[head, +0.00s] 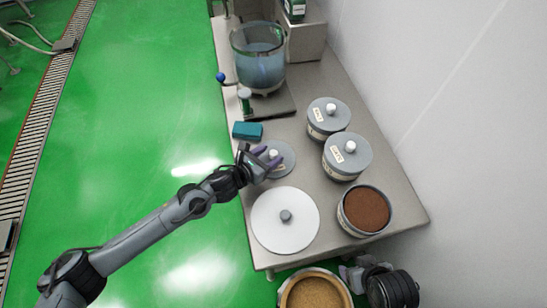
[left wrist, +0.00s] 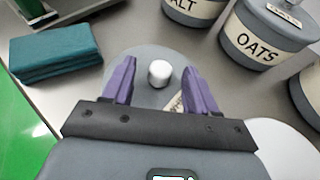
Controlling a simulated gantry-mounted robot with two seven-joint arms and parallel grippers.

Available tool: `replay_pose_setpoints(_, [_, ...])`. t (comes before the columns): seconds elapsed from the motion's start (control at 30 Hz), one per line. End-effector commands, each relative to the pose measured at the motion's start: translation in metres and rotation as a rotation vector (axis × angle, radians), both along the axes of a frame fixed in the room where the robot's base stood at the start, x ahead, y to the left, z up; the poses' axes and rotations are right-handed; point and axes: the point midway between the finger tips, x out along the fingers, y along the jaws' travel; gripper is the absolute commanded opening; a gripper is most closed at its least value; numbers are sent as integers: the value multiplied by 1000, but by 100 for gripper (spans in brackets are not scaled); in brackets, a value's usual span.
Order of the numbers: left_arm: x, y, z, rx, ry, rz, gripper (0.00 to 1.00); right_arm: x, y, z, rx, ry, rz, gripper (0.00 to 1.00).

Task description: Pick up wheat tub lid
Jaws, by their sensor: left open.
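A round grey lid (head: 287,162) with a white knob lies on the steel table; its label is too small or hidden to read. My left gripper (head: 268,155) is over this lid, open and empty. In the left wrist view the lid (left wrist: 150,70) lies beneath the two purple fingers, with its knob (left wrist: 159,73) between the fingertips. An open tub of brown contents (head: 345,212) stands at the table's front right corner. My right gripper (head: 352,274) is at the bottom edge, its jaws unclear.
A large white lid (head: 262,228) with a grey knob lies in front. Two lidded tubs stand behind right, one labelled OATS (left wrist: 262,42). A teal cloth or sponge (head: 247,131) lies behind left. A clear vessel (head: 258,70) stands at the back. An open tan-filled container (head: 290,299) is below the table's edge.

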Motion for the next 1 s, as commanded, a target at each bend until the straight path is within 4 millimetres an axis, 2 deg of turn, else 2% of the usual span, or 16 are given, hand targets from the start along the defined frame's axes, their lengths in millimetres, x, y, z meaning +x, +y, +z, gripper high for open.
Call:
replay_pose_setpoints(0.2, [15,-15,-9,0,0,0,58,0,0,-3,3,0,-2,69])
replay_pose_setpoints(0.5, [17,-16,-10,0,0,0,58,0,2,-3,11,1,-7,69])
replay_pose_setpoints(0.87, [17,-16,-10,0,0,0,3,0,3,-3,12,1,-8,69])
replay_pose_setpoints(0.9, [17,-16,-10,1,1,0,0,0,3,-3,12,1,-8,69])
replay_pose_setpoints(1.0, [17,-16,-10,0,0,0,0,0,3,-3,11,1,-7,69])
